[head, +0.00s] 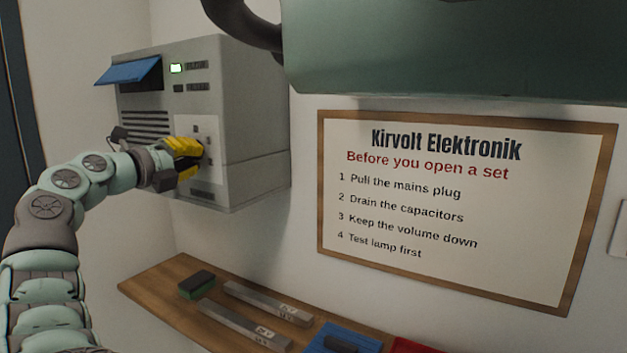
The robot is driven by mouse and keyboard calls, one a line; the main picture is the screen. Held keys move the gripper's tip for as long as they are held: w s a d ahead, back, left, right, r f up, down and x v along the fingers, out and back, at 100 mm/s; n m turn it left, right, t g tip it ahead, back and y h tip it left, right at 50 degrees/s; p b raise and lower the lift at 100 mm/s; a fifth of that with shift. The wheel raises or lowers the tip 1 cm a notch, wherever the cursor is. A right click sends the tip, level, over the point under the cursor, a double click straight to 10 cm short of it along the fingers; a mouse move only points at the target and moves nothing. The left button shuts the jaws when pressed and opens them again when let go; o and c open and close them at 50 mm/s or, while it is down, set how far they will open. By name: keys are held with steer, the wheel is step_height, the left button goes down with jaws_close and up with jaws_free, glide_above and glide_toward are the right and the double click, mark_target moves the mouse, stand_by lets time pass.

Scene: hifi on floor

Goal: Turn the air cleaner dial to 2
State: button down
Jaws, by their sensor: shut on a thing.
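The air cleaner (240,110) is a grey box on the wall at the upper left. A pale dial panel (208,130) with small dark marks is at the front's lower right. My gripper (198,156), with yellow fingers, is at this panel and shut on the dial. The fingers hide the dial, so its setting cannot be read.
Below is a wooden shelf (160,287) with a dark green block (196,285), two grey bars (268,302) and a blue item (345,338). A framed sign (465,205) hangs at the right. A large green body (450,50) overhangs at the top right.

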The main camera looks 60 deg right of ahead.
stand_by(0.4)
steer(key=c, duration=1)
jaws_free()
steer(key=shift+a, duration=0.5)
steer(key=a, duration=0.7)
steer(key=s+a, duration=0.1)
steer(key=a, duration=0.3)
steer(key=shift+w, duration=0.1)
steer(key=shift+f, duration=0.1)
